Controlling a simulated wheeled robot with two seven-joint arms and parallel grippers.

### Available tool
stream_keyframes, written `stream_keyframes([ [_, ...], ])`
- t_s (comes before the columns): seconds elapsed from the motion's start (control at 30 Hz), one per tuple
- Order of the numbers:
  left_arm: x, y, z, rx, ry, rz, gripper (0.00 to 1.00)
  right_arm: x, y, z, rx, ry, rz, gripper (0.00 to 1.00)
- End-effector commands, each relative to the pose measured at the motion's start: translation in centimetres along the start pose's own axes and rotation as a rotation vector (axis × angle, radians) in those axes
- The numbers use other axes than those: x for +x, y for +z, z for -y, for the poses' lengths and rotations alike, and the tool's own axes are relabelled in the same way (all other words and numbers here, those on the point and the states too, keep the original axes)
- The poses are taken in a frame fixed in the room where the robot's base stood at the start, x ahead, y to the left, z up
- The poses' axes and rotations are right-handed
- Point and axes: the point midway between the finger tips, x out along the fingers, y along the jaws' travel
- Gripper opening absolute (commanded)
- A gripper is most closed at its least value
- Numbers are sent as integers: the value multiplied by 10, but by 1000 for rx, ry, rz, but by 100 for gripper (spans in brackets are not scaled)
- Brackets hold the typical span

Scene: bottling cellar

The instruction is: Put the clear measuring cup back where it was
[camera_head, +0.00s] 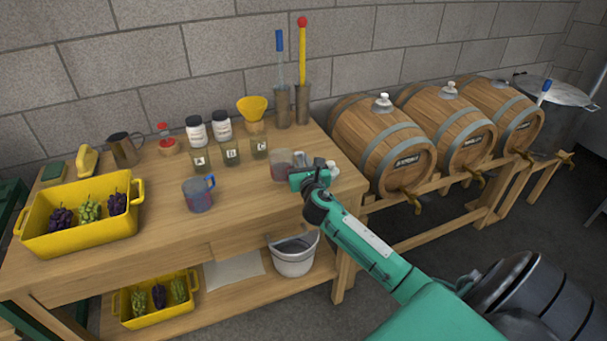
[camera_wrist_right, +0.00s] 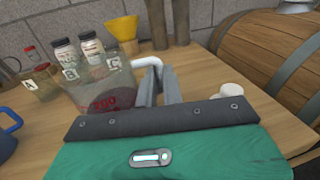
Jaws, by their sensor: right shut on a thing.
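The clear measuring cup (camera_head: 280,160) has a pale handle and dark red liquid in it. It is at the right part of the wooden table, and it also shows in the right wrist view (camera_wrist_right: 104,88). My right gripper (camera_head: 301,166) comes in from the right and is shut on the cup's handle, with its fingers (camera_wrist_right: 158,78) at the handle. The cup looks upright; I cannot tell whether its base touches the table. A second measuring cup with a blue handle (camera_head: 197,196) stands further left. My left gripper is not in view.
Small jars marked A (camera_head: 200,160), B (camera_head: 230,153) and C (camera_head: 259,147) stand behind the cup. A white stopper-like thing (camera_wrist_right: 230,92) is right of my gripper. Barrels (camera_head: 386,145) stand to the right. The table front between the yellow crate (camera_head: 85,240) and blue-handled cup is clear.

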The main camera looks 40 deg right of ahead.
Motion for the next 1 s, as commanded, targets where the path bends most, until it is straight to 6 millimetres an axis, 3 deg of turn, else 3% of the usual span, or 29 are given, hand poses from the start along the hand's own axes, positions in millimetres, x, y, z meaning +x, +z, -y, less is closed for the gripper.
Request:
stream_keyframes([
  [0.23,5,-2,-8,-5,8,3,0,0,-38,-1,2,-1,-3,0],
  [0.67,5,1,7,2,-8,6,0,0,-44,-1,0,0,-1,0],
  [0.7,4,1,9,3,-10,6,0,0,-43,-1,0,0,-2,14],
  [0.8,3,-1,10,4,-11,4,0,0,-43,-1,0,0,-2,30],
  [1.0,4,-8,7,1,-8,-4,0,0,-43,-1,0,0,-2,30],
])
